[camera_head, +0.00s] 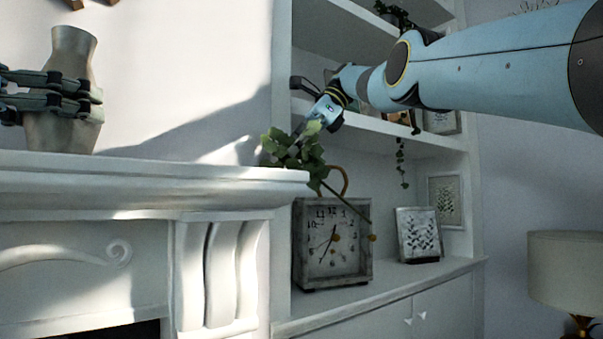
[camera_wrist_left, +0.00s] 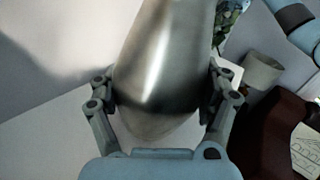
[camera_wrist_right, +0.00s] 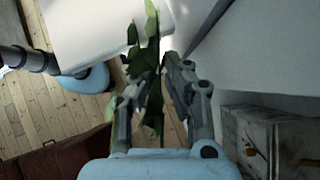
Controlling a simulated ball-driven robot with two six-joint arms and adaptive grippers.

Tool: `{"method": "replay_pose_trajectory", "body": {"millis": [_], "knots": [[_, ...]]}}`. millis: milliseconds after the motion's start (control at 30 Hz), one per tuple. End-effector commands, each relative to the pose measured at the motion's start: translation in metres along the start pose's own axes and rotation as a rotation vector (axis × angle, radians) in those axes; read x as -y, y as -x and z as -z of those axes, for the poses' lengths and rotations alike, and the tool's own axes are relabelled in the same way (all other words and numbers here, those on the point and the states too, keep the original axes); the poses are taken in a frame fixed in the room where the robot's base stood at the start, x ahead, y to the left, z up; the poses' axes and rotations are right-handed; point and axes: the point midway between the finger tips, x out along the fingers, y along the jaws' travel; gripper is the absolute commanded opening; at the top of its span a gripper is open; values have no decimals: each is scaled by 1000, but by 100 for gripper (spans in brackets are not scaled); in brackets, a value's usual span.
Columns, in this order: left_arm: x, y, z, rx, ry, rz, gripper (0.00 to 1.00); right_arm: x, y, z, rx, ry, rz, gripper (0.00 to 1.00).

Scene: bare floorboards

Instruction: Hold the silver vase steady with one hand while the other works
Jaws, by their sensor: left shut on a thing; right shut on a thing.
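The silver vase (camera_head: 62,132) stands upright on the white mantelpiece at the left of the head view. My left gripper (camera_head: 98,104) is shut around its body. In the left wrist view the vase (camera_wrist_left: 165,70) fills the space between the two fingers (camera_wrist_left: 160,105). My right gripper (camera_head: 305,128) is shut on a green leafy sprig (camera_head: 290,150), near the right end of the mantelpiece. In the right wrist view the sprig (camera_wrist_right: 147,60) stands between the fingers (camera_wrist_right: 150,90). A thin stem shows below the leaves in the head view.
The mantelpiece (camera_head: 200,176) has a clear top between the vase and its right end. A lamp (camera_head: 567,268) stands at the far right.

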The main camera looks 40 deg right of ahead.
Motion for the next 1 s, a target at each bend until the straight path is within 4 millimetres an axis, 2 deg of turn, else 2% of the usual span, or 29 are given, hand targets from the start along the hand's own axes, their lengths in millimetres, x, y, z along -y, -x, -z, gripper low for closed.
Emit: {"method": "replay_pose_trajectory", "body": {"millis": [167,300,367,467,567,767,1000], "knots": [[0,0,1,-2,1,0,26,-4,25,-44,124,-29,36,0],[0,0,1,-1,1,0,26,-6,31,-59,169,-40,51,0],[0,0,1,-1,1,0,26,-9,39,-76,212,-46,66,0],[0,0,1,-2,1,0,26,-17,53,-112,301,-58,94,0],[0,0,1,-2,1,0,26,-28,66,-155,396,-69,126,0],[0,0,1,-2,1,0,26,-59,87,-258,584,-83,186,0],[0,0,1,-2,1,0,26,-110,100,-380,753,-68,208,0]]}}
